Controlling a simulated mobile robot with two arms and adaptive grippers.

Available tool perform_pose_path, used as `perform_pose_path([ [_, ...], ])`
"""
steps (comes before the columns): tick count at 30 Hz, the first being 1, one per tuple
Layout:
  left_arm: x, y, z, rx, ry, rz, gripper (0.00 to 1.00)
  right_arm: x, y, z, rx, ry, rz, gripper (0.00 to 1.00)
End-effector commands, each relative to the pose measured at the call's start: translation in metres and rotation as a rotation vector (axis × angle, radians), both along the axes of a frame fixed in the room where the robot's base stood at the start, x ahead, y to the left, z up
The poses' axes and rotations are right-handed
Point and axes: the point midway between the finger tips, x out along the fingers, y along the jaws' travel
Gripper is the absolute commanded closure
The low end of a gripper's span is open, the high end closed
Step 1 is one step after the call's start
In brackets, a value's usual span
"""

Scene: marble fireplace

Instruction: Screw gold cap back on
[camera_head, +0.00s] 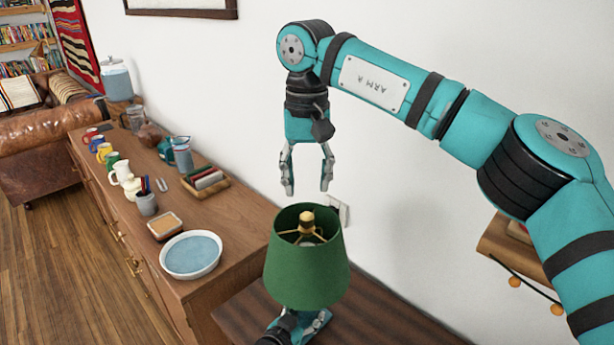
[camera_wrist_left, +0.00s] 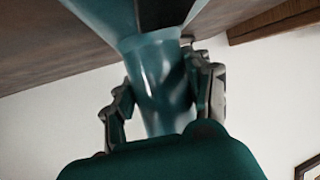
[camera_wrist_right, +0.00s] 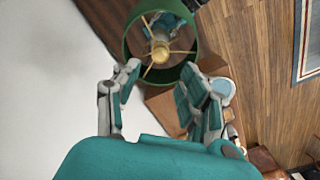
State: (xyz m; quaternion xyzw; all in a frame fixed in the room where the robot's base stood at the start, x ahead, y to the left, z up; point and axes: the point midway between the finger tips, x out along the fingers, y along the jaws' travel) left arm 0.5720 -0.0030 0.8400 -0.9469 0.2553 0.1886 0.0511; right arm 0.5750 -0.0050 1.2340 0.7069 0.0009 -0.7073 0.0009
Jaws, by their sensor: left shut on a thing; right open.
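A lamp with a green shade (camera_head: 307,268) stands on a dark wooden surface. The gold cap (camera_head: 306,216) shows at the centre of the shade's open top, where thin gold spokes meet. It also shows in the right wrist view (camera_wrist_right: 160,53). My right gripper (camera_head: 308,188) is open and empty, pointing down just above the cap, with its fingers apart and not touching it. My left gripper (camera_wrist_left: 168,78) is shut on the glossy teal lamp body (camera_wrist_left: 160,95) beneath the shade. In the head view the shade hides most of that grip.
A wooden sideboard (camera_head: 225,205) to the left carries a blue-filled bowl (camera_head: 190,254), a tray of folded cloths (camera_head: 205,180), a blue pitcher (camera_head: 182,155) and several mugs. A white wall (camera_head: 420,190) is close behind the lamp. A small shelf with round orange items (camera_head: 515,282) is at the right.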

Motion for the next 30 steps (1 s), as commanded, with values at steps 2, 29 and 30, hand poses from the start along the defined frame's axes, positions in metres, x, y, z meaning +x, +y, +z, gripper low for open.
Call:
perform_pose_path([
  [2,0.000,0.000,0.000,-0.001,0.000,0.000,1.00,0.000,0.000,0.000,0.000,0.000,-0.001,0.57],
  [29,0.000,0.000,0.000,-0.001,0.000,0.000,1.00,0.000,0.000,-0.080,0.000,0.000,-0.003,0.57],
  [30,0.000,0.000,0.000,-0.001,0.000,0.000,1.00,0.000,0.000,-0.080,0.000,0.000,-0.003,0.57],
])
